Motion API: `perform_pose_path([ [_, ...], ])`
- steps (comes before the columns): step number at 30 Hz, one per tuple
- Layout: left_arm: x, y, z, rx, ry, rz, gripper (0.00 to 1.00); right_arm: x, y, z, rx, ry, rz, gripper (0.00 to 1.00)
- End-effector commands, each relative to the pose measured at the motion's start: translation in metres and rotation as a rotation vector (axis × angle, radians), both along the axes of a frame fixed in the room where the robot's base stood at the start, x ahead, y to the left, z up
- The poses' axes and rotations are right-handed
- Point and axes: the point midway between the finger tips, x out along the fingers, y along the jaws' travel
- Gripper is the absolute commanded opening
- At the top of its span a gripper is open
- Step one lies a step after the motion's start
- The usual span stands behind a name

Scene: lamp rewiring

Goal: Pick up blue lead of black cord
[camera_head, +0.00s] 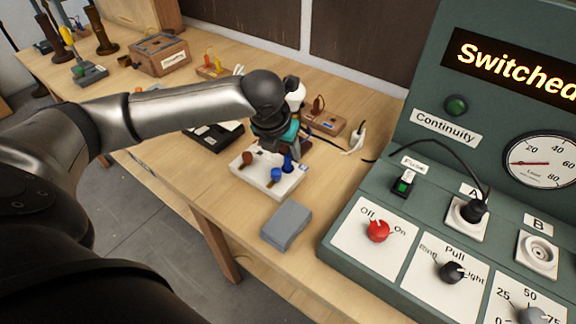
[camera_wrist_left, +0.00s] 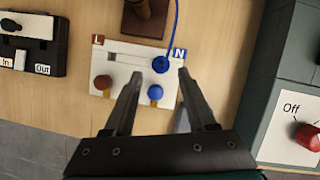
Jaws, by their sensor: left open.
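The blue lead (camera_wrist_left: 174,30) runs down from the top of the left wrist view to a blue end (camera_wrist_left: 161,64) at the N side of a white terminal block (camera_wrist_left: 125,54). In the head view the blue end (camera_head: 287,163) stands on the white block (camera_head: 285,190). A blue knob (camera_wrist_left: 155,92) and a brown knob (camera_wrist_left: 102,82) are on the block's near edge. My left gripper (camera_wrist_left: 159,78) is open above the block, its fingers either side of the blue end in the picture, holding nothing. The lead's join to a black cord is hidden. My right gripper is not in view.
A grey block (camera_head: 287,225) lies in front of the white block. The green test panel (camera_head: 345,235) stands at right, with a black cord (camera_head: 440,143) plugged into socket A. A black In/Out box (camera_wrist_left: 35,40) is to the left. A brown wooden piece (camera_wrist_left: 146,18) is behind.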

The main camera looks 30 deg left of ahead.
Motion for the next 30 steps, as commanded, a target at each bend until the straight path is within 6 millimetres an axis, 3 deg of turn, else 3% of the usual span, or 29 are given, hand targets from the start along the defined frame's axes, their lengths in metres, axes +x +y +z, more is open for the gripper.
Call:
perform_pose_path([
  [5, 0.004, 0.001, -0.011, 0.000, 0.001, 0.002, 0.57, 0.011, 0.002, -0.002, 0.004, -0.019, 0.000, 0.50],
  [15, 0.020, 0.003, -0.051, 0.001, 0.001, 0.000, 0.57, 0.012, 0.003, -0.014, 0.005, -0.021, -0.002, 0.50],
  [23, 0.021, 0.004, -0.053, 0.001, -0.001, 0.000, 0.57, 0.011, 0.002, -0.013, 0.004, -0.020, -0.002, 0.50],
  [30, 0.021, 0.004, -0.053, 0.001, -0.001, 0.000, 0.32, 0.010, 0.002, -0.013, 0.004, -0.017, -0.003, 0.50],
])
